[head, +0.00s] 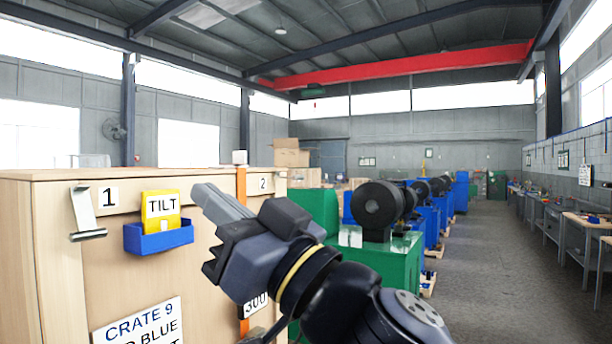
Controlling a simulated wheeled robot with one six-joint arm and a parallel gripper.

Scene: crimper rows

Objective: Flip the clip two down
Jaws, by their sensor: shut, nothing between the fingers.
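A wooden crate (30,260) fills the left of the head view. A silver metal clip (84,212) is on its front beside a label marked 1 (108,196); its lower end stands out from the wood. A label marked 2 (264,183) is near the crate's right edge. I cannot make out a clip beside it; my gripper and arm cover part of the front below and left of it. My gripper (215,203) is shut and empty, pointing up and left, in front of the crate between the two labels in the picture.
A blue holder (158,238) with a yellow TILT card (161,208) juts from the crate front. An orange strap (241,190) runs down the crate. Green and blue machines (385,262) stand in a row at right, beside a clear aisle (490,270).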

